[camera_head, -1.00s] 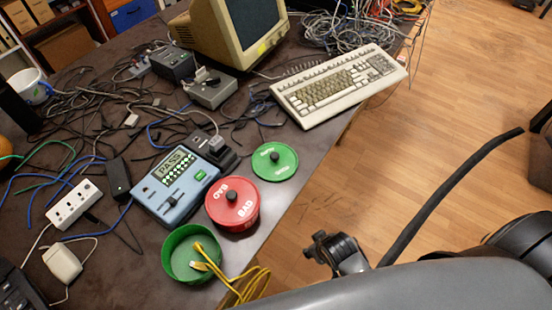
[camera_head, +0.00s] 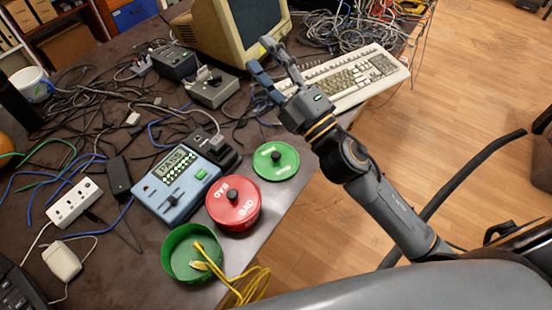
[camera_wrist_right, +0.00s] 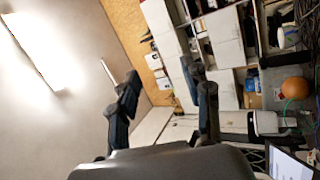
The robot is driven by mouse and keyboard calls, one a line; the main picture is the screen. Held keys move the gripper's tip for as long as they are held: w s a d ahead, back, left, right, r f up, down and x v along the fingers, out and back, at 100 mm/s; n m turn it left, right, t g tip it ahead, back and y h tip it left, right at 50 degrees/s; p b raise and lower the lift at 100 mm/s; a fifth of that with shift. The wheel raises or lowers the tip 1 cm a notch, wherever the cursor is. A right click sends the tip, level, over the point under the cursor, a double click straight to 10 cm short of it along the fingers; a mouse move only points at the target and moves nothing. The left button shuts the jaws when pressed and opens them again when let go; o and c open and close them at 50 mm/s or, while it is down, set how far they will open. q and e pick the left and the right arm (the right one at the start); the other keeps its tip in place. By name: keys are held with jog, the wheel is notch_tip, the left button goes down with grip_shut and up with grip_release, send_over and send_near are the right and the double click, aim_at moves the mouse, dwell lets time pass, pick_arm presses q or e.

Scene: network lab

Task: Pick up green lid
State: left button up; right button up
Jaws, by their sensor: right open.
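The green lid (camera_head: 276,161), round with a dark knob, lies flat on the dark table near its right edge in the head view. My right gripper (camera_head: 262,58) is open and empty, raised above the table in front of the keyboard and beyond the lid. In the right wrist view its two fingers (camera_wrist_right: 168,100) stand apart with nothing between them. The lid does not show in that view. My left gripper is in neither view.
A red lidded container (camera_head: 233,204) and an open green container (camera_head: 190,254) with a yellow cable stand nearer than the lid. A blue tester (camera_head: 176,184) lies left of them. The keyboard (camera_head: 345,80) and monitor (camera_head: 232,30) are beyond. Loose cables cover the table's left.

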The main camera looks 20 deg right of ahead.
jog(key=s+a+r+n+g+y, duration=0.2)
jog(key=s+a+n+g+y, duration=0.2)
jog(key=a+n+g+y, duration=0.85)
jog(key=n+g+h, duration=0.6)
jog(key=n+h, duration=0.9)
jog(key=h, duration=0.3)
send_near(276, 154)
jog(key=shift+h+p+x, duration=0.25)
jog(key=shift+p+x, duration=0.1)
jog(key=shift+x, duration=0.75)
jog(key=shift+w+a+f, duration=0.1)
jog(key=shift+w+f, duration=0.1)
jog(key=shift+f, duration=0.35)
jog(key=x, duration=0.2)
jog(key=p+x, duration=0.1)
jog(key=x, duration=0.1)
jog(key=shift+s+a+f, duration=0.1)
jog(key=shift+s+a, duration=0.1)
jog(key=shift+a, duration=0.1)
jog(key=shift+w+a+f, duration=0.1)
jog(key=shift+w+f, duration=0.05)
jog(key=shift+f, duration=0.3)
grip_shut()
